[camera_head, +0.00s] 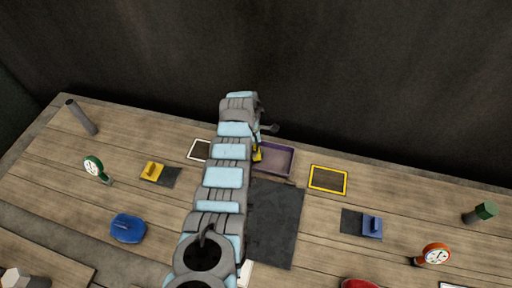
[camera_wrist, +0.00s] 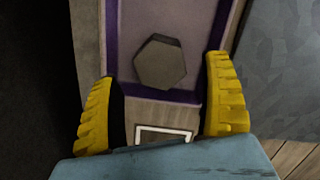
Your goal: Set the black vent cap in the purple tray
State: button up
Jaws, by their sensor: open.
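The black vent cap (camera_wrist: 160,64) shows as a dark grey hexagonal piece in the wrist view, within the outline of the purple tray (camera_wrist: 193,97). It appears to rest on the tray floor; I cannot tell for certain whether it touches. My gripper (camera_wrist: 162,68) is open, its yellow fingers apart on either side of the cap, with visible gaps. In the head view the purple tray (camera_head: 290,162) sits at the back middle of the table, partly hidden by my arm. My gripper (camera_head: 257,154) is low at its left side. The cap is hidden there.
A white-outlined square (camera_head: 197,150) lies left of the tray and a yellow-outlined one (camera_head: 328,180) right. A dark mat (camera_head: 275,222) lies in front. Gauges (camera_head: 94,168) (camera_head: 434,254), a blue piece (camera_head: 127,229) and a green-capped piece (camera_head: 485,212) stand farther out.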

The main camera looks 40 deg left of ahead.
notch_tip(320, 180, up, 8)
jog(key=p, duration=0.1)
jog(key=shift+s+a+r, duration=0.2)
jog(key=shift+s+a, duration=0.1)
jog(key=shift+s, duration=0.1)
